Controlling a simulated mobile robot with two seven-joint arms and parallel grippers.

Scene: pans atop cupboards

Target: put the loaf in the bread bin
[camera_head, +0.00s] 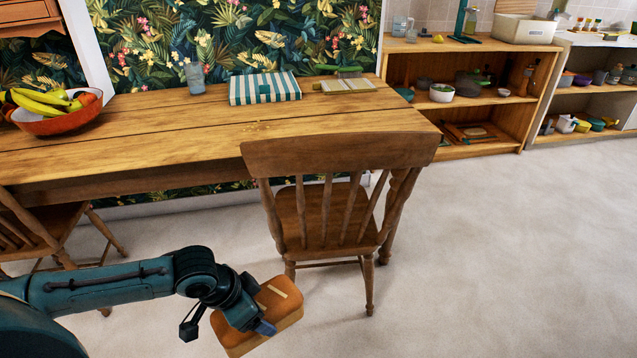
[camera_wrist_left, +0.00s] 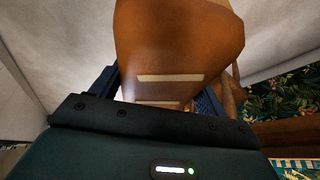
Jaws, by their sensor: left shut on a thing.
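The loaf (camera_head: 285,306) is a brown block with rounded edges and pale stripes on its top. My left gripper (camera_head: 258,318) is shut on it and holds it above the pale floor, in front of the wooden chair. In the left wrist view the loaf (camera_wrist_left: 180,45) fills the upper middle, between the fingers. A cream, box-like bin (camera_head: 525,29), which looks like the bread bin, stands on the wooden cupboard at the back right. A wooden board, perhaps its lid, shows behind it; its inside is hard to make out. My right gripper is not in view.
The chair (camera_head: 340,153) stands at the wooden table (camera_head: 150,130). The table bears a fruit bowl (camera_head: 58,121), a glass and a striped book. The cupboard (camera_head: 460,47) has crowded shelves and a green stand on top. The floor at right is clear.

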